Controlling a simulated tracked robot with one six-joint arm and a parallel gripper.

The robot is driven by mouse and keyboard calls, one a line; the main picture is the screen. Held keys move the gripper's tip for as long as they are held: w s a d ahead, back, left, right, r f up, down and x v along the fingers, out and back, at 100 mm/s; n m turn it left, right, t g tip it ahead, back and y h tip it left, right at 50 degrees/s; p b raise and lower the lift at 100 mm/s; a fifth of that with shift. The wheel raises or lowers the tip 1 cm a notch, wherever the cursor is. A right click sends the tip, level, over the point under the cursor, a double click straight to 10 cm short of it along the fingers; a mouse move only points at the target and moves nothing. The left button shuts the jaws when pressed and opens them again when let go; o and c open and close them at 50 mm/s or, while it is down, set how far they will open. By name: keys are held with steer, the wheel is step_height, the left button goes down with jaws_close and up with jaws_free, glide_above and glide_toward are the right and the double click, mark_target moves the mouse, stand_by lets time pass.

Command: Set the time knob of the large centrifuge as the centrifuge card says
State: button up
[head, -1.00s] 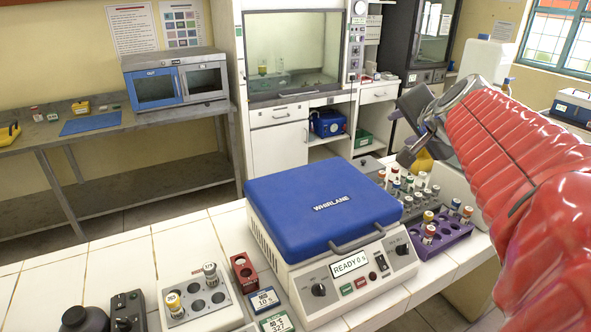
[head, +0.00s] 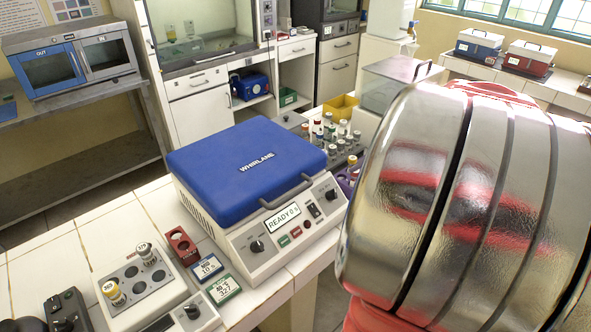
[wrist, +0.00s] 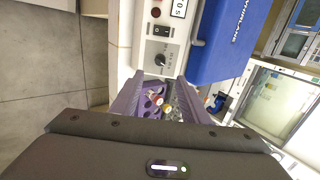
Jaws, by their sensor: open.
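The large centrifuge, with a blue lid (head: 245,157) marked WHIRLANE, stands on the tiled bench, lid shut. Its display (head: 283,217) reads READY 0 s. One dark knob (head: 257,246) is at the panel's left end and another (head: 330,194) at its right end; I cannot read their labels. A blue card (head: 207,267) reading about "10 s" and a green card (head: 223,289) lie in front. In the wrist view my gripper (wrist: 158,80) is open and empty, with the right-end knob (wrist: 160,59) just beyond and between its fingertips, apparently apart. My arm hides the gripper in the head view.
A purple rack (wrist: 146,106) with capped tubes lies beneath my fingers in the wrist view.

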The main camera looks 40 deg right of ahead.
mark_target(335, 193)
steer(key=x, duration=1.3)
steer(key=shift+w+f, duration=0.25)
steer(key=shift+f, duration=0.05)
steer(key=shift+c, duration=0.2)
steer(key=c, duration=0.9)
